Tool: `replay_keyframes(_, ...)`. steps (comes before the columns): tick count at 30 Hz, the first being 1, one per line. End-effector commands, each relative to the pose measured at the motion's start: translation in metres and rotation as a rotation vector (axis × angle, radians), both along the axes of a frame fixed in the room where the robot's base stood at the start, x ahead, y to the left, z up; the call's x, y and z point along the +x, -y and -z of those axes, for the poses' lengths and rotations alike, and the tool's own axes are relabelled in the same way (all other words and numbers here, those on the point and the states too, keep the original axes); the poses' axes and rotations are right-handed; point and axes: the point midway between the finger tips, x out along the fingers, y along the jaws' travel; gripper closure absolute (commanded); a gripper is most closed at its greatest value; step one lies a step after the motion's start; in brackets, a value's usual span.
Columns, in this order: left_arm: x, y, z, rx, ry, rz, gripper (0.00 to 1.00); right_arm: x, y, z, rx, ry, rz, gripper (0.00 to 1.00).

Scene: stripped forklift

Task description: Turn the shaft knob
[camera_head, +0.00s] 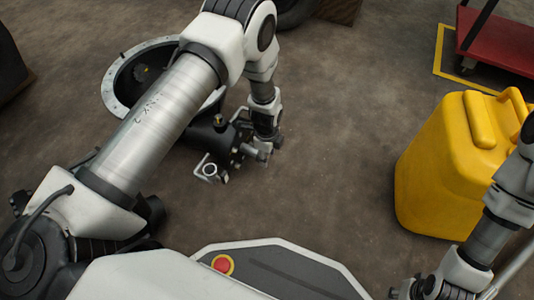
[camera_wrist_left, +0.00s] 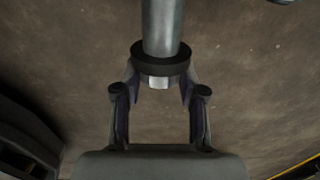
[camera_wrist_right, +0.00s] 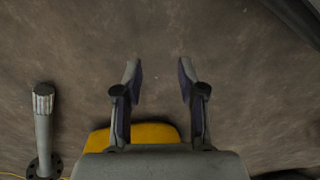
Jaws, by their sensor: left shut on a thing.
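In the left wrist view a grey metal shaft (camera_wrist_left: 162,28) comes down from the top edge. It has a dark collar (camera_wrist_left: 161,58) and a short pale end piece, the knob (camera_wrist_left: 159,82). My left gripper (camera_wrist_left: 160,88) has one finger on each side of this end and is shut on it; the exact contact is partly hidden by the collar. In the head view my left gripper (camera_head: 246,150) is at the dark machine part (camera_head: 209,143) near the centre, and the knob cannot be made out there. My right gripper (camera_wrist_right: 158,68) is open and empty.
A flanged ring housing (camera_head: 113,98) lies behind my left arm. A yellow canister (camera_head: 437,165) stands at the right, and also shows under my right gripper (camera_wrist_right: 148,133). A grey post with a ribbed top (camera_wrist_right: 44,132) stands at left in that view. Floor (camera_head: 330,130) between is clear.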

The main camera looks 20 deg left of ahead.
Motion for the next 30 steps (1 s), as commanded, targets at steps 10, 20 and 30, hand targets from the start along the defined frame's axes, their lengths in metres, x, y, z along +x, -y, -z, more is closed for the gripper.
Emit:
replay_keyframes(10, 0.004, 0.000, 0.002, 0.007, -0.219, 0.000, 0.94, -0.003, 0.000, -0.008, 0.002, -0.009, 0.005, 0.60)
replay_keyframes(20, 0.007, 0.000, 0.007, 0.015, -0.446, -0.001, 0.94, 0.005, 0.000, 0.020, -0.003, 0.013, -0.005, 0.60)
replay_keyframes(30, 0.007, 0.000, 0.004, 0.019, -0.557, -0.001, 0.94, 0.011, 0.001, 0.034, -0.006, 0.030, -0.013, 0.60)
